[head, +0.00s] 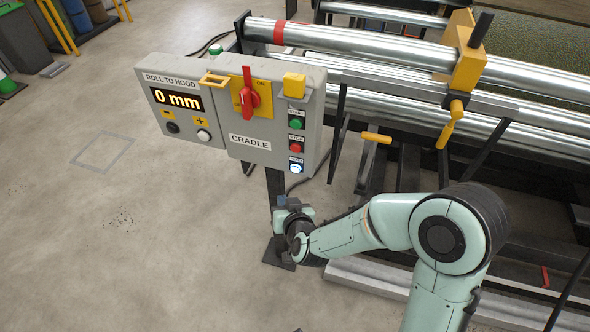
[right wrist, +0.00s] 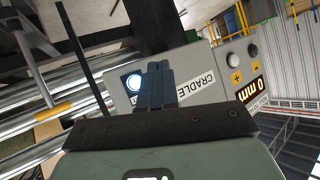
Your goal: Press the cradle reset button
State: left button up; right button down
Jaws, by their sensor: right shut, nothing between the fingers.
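The cradle control box (head: 235,118) is a grey panel on a post, labelled CRADLE. Its lowest right-hand button, the reset button (head: 295,168), glows bluish white below the green and red buttons; its label is too small to read surely. My right gripper (head: 283,201) is just below the box, its fingers shut and empty. In the right wrist view the shut fingers (right wrist: 158,70) stand beside the lit button (right wrist: 133,82) and hide part of the panel. I cannot tell whether they touch the panel. My left gripper is not in view.
The panel also carries a red rotary switch (head: 249,95), a green button (head: 295,124), a red button (head: 295,147) and a display (head: 177,99) reading 0 mm. Steel rollers (head: 400,52) with a yellow clamp (head: 466,62) lie to the right. Floor at left is mostly clear.

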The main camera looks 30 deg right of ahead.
aim_at(296, 168)
jog(key=w+d+b, duration=0.1)
jog(key=w+d, duration=0.4)
jog(key=d, duration=0.1)
dwell(0.3)
dwell(1.9)
jog(key=shift+w+d, duration=0.25)
jog(key=shift+w+d+b, duration=0.3)
jog(key=shift+d+b, duration=0.05)
dwell(1.0)
jog(key=shift+s+a, duration=0.55)
jog(key=shift+a, duration=0.1)
